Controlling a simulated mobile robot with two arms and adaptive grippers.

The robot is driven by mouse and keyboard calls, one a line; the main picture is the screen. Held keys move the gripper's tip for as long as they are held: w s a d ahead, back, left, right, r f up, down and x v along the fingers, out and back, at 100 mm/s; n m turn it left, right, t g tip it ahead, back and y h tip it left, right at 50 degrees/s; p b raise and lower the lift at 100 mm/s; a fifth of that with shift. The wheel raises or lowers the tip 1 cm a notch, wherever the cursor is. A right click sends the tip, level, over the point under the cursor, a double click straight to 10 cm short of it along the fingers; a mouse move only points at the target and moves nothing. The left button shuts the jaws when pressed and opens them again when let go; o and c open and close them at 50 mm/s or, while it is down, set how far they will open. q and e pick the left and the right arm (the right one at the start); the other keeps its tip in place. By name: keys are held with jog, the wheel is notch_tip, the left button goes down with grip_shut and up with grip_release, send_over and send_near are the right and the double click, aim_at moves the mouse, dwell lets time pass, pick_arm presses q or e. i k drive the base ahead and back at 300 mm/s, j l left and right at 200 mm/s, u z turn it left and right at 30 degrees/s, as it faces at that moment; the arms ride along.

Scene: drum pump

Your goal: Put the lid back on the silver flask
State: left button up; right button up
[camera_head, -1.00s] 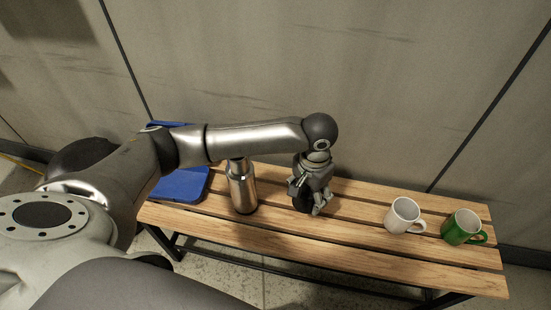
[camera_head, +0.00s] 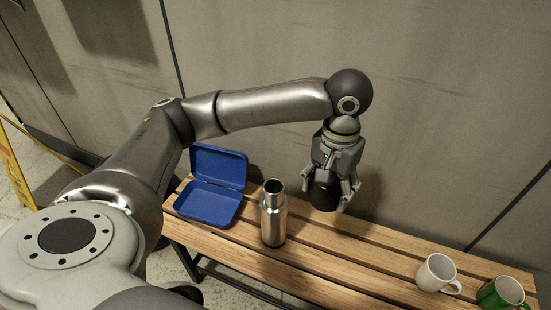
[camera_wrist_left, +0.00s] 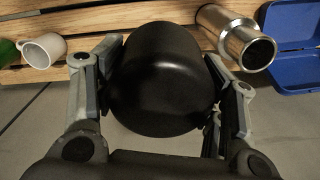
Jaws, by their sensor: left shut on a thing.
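The silver flask (camera_head: 273,218) stands upright on the wooden bench with its mouth open and bare. In the left wrist view the flask (camera_wrist_left: 232,36) is at the upper right, its open rim showing. My left gripper (camera_head: 331,193) is to the right of the flask, pointing down, its fingers shut around the black lid (camera_head: 324,194). The lid fills the middle of the left wrist view (camera_wrist_left: 162,80), between the two fingers (camera_wrist_left: 160,100). The lid appears held above the bench, apart from the flask. My right gripper is not in view.
An open blue box (camera_head: 207,203) stands left of the flask. A white mug (camera_head: 436,272) and a green mug (camera_head: 502,293) stand at the right end of the slatted bench (camera_head: 375,252). A grey wall (camera_head: 450,120) rises close behind the bench.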

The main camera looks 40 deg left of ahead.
aim_at(274, 201)
jog(key=l+u, duration=0.1)
jog(key=u, duration=0.25)
jog(key=k+u, duration=0.1)
jog(key=u, duration=0.25)
jog(key=k+l+u, duration=0.1)
jog(key=u, duration=0.2)
